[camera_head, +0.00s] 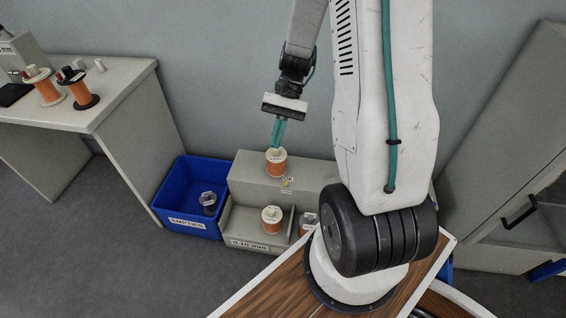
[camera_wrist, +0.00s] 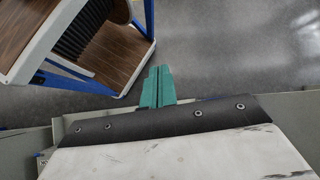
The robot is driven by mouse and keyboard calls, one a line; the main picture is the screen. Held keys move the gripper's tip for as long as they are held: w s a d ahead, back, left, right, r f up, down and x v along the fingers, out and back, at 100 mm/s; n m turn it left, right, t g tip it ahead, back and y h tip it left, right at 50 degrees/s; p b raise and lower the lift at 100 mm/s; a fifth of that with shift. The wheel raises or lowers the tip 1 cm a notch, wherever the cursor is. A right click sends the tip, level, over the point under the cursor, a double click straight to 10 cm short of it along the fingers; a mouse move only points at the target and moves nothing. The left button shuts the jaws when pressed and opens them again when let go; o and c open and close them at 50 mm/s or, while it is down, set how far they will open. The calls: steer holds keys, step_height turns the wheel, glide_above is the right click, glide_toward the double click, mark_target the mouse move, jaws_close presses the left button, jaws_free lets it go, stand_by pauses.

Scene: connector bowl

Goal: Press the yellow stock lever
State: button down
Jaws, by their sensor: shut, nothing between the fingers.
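The yellow stock lever (camera_head: 287,184) shows as a very small yellow spot on the front of a grey dispenser (camera_head: 245,172), below a small label. Its exact shape and position are too small to tell. My gripper (camera_head: 277,146) has teal fingers pointing down, pressed together and empty. In the head view they are above and slightly left of the lever, with the tips just over a copper wire spool (camera_head: 276,163) on the dispenser's upper part. I cannot tell whether they touch it. In the wrist view, my gripper (camera_wrist: 158,72) shows shut fingers; the lever is not visible there.
A spool (camera_head: 271,220) sits in the dispenser's lower tray, with another spool (camera_head: 308,222) partly hidden by my arm. A grey table (camera_head: 120,92) with two spools is further left. Floor in front is clear.

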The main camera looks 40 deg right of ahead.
steer(key=s+a+r+n+t+h, duration=0.2)
steer(key=s+a+r+n+h, duration=0.2)
steer(key=s+r, duration=0.3)
steer(key=s+a+r+n+t+h, duration=0.3)
steer(key=s+a+r+n, duration=0.2)
steer(key=r, duration=0.8)
steer(key=shift+s+a+r+t+h, duration=0.35)
steer(key=shift+s+a, duration=0.25)
steer(key=shift+s, duration=0.65)
steer(key=shift+s, duration=0.1)
